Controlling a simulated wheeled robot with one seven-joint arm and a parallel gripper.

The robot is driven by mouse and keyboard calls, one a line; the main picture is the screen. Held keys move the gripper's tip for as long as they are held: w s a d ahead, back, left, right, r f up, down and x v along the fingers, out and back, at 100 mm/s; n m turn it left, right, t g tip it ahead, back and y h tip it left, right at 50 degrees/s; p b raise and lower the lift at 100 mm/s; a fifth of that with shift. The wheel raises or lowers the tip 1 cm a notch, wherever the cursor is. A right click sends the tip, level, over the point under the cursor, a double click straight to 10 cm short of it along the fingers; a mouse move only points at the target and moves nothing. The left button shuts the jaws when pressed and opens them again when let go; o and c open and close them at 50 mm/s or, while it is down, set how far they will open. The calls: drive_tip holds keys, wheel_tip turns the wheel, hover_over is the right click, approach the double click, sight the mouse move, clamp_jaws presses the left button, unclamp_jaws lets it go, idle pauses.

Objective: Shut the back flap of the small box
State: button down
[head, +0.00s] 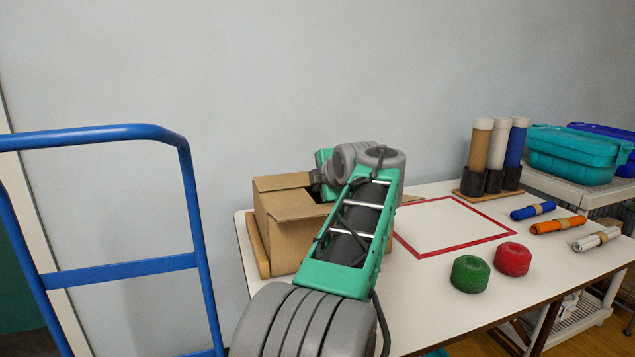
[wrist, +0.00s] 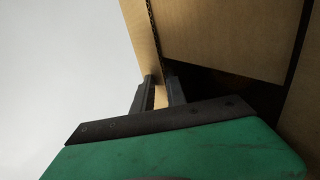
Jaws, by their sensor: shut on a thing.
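The small box (head: 283,243) is brown cardboard and stands at the left end of the white table. Its near flap (head: 300,205) and left flap (head: 283,182) lie over the top, with a dark opening beyond them. My arm hides the back right of the box in the head view. In the wrist view, my gripper (wrist: 162,92) has its two dark fingers on either side of a thin cardboard edge, which looks like the back flap (wrist: 139,28). The fingers are shut on it. A wide cardboard panel (wrist: 230,40) and a dark gap lie to the right.
A wooden board edge (head: 257,246) shows beside the box. A red square outline (head: 418,257), green (head: 470,274) and red (head: 512,259) round pieces, several rolls and a tube rack (head: 487,193) are on the table (head: 428,310). A blue hand-truck frame (head: 120,267) stands at left.

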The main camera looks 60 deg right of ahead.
drive_tip(key=shift+f, duration=0.5)
drive_tip(key=c, duration=1.6)
unclamp_jaws()
drive_tip(key=shift+c, duration=0.2)
drive_tip(key=shift+o, duration=1.3)
drive_tip(key=shift+r, duration=0.15)
drive_tip(key=p+v, duration=0.1)
drive_tip(key=v, duration=0.6)
drive_tip(key=shift+s+a+r+p, duration=0.2)
drive_tip(key=shift+p, duration=0.15)
